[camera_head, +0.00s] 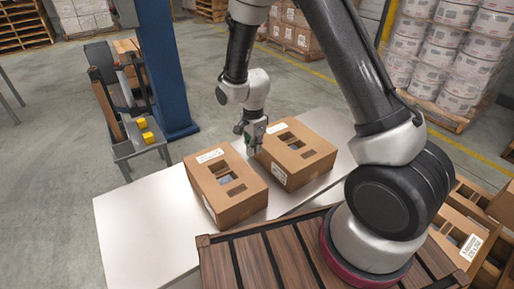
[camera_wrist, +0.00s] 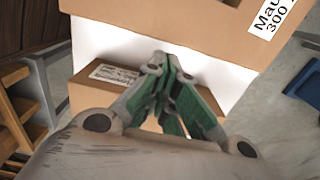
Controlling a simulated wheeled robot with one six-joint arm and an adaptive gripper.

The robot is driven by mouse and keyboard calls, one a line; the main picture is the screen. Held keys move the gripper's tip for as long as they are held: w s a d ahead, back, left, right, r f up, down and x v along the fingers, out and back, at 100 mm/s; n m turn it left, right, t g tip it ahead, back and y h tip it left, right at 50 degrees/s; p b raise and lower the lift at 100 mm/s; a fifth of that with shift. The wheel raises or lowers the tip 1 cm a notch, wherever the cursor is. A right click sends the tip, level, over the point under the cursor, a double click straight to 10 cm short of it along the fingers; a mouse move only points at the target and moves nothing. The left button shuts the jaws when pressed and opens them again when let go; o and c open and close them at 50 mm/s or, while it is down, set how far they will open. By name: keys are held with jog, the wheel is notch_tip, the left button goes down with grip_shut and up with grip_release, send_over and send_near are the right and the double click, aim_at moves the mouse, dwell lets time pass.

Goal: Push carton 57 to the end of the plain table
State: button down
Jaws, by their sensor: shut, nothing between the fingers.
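Two brown cartons with cut-out openings in their tops stand on the plain table (camera_head: 135,225), a smooth pale surface. The left carton (camera_head: 215,203) and the right carton (camera_head: 304,158) have a narrow gap between them. Their white labels are too small to read there, so I cannot tell which is carton 57. My gripper (camera_head: 252,149) is shut and empty, pointing down at the gap. In the wrist view its green fingertips (camera_wrist: 165,100) are together. One carton (camera_wrist: 180,25) with a partly cut-off label fills the top, and another (camera_wrist: 75,97) lies behind the fingers. Contact is unclear.
A slatted brown wooden surface (camera_head: 290,258) adjoins the table at the front. A blue column (camera_head: 159,60) and a small stand with yellow blocks (camera_head: 143,139) are at left. Pallets of wrapped goods (camera_head: 450,50) stand behind. The table's left end is bare.

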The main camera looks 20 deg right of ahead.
notch_tip(320, 180, down, 8)
jog(key=shift+r, duration=0.2)
jog(key=shift+w+d, duration=0.2)
jog(key=shift+d, duration=0.45)
jog(key=shift+w+d, duration=0.2)
jog(key=shift+d, duration=0.4)
jog(key=shift+w+d, duration=0.2)
jog(key=shift+d, duration=0.45)
jog(key=w+d, duration=0.3)
jog(key=d, duration=0.7)
jog(key=w+d, duration=0.4)
jog(key=d, duration=0.7)
jog(key=w+d, duration=0.3)
jog(key=d, duration=0.7)
jog(key=shift+w+d+r, duration=0.1)
jog(key=shift+w+d, duration=0.1)
jog(key=shift+d, duration=0.2)
